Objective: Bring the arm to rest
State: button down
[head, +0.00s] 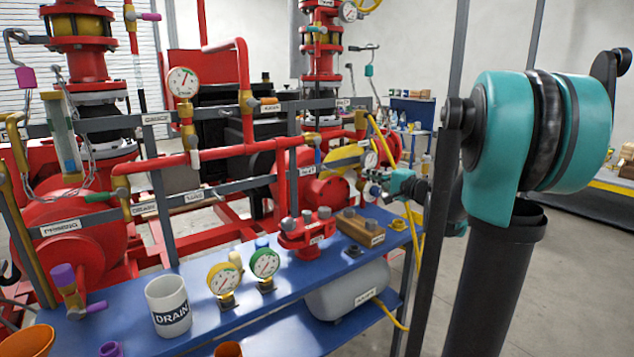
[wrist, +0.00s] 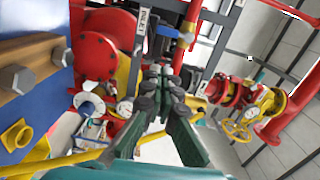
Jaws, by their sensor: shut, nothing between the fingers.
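My gripper (wrist: 157,78) reaches up through the middle of the wrist view, its dark fingers together and nothing between them. My teal and black arm (head: 540,130) fills the right side of the head view. Its far end shows small beyond the bench, near the red pump pipework, and is partly hidden by my nearer links. The blue bench (head: 235,312) lies left of the arm in the head view. In the wrist view, the wooden block with bolts (wrist: 35,65) is left of the fingers, apart from them.
A white DRAIN mug (head: 168,305), a yellow gauge (head: 222,281), a green gauge (head: 264,263) and a red flanged part (head: 306,236) stand on the bench. Red pipes and grey rails fill the space behind. A red valve with a yellow handwheel (wrist: 238,127) is right of the fingers. Grey floor shows at right.

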jog(key=s+a+f+n+g+h, duration=0.2)
jog(key=s+a+f+n+g, duration=0.1)
jog(key=s+f, duration=0.55)
jog(key=s+a+f+n+g+h, duration=0.2)
jog(key=s+a+f+n+g, duration=0.1)
jog(key=s+f, duration=0.55)
jog(key=s+d+f+n+g+h, duration=0.2)
jog(key=s+d+f+h, duration=0.1)
jog(key=s+f, duration=0.3)
jog(key=s+d+f+n+g+h, duration=0.1)
jog(key=s+d+f, duration=0.4)
jog(key=s, duration=0.5)
notch_tip(320, 180, down, 3)
jog(key=n+h, duration=0.1)
jog(key=h, duration=0.1)
jog(key=shift+s+d+r+g+h, duration=0.2)
jog(key=shift+g+h, duration=0.1)
jog(key=shift+g, duration=0.1)
